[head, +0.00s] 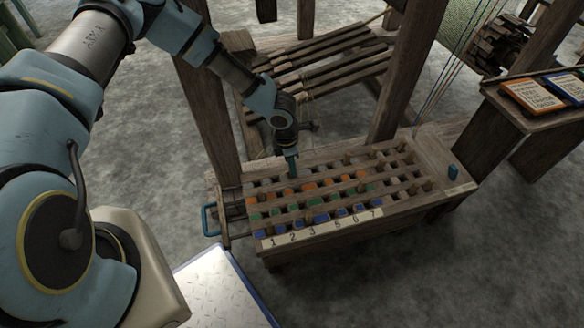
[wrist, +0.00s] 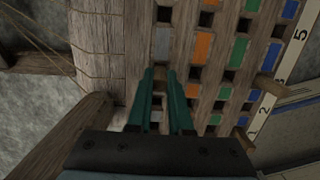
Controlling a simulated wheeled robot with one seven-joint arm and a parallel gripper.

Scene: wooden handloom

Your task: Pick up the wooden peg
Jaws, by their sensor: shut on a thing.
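My gripper (head: 292,170) points down over the far left part of the wooden peg board (head: 440,196), with its fingers low over the slats. In the wrist view its two teal fingers (wrist: 161,78) are close together, shut on the wooden peg. The held peg is hidden by the fingers, so I cannot tell whether it is still in a hole. Other wooden pegs stand upright in the board, one near the front left (head: 308,218) and one near the back (head: 346,158). Two pegs show at the right in the wrist view, one of them higher up (wrist: 267,80).
A number strip (head: 318,229) runs along the board's front edge. A blue handle (head: 209,220) sticks out at its left, and a blue knob (head: 453,172) stands at its right. A thick loom post (head: 209,100) rises close to my gripper. Orange and blue cards (head: 532,96) lie at the right.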

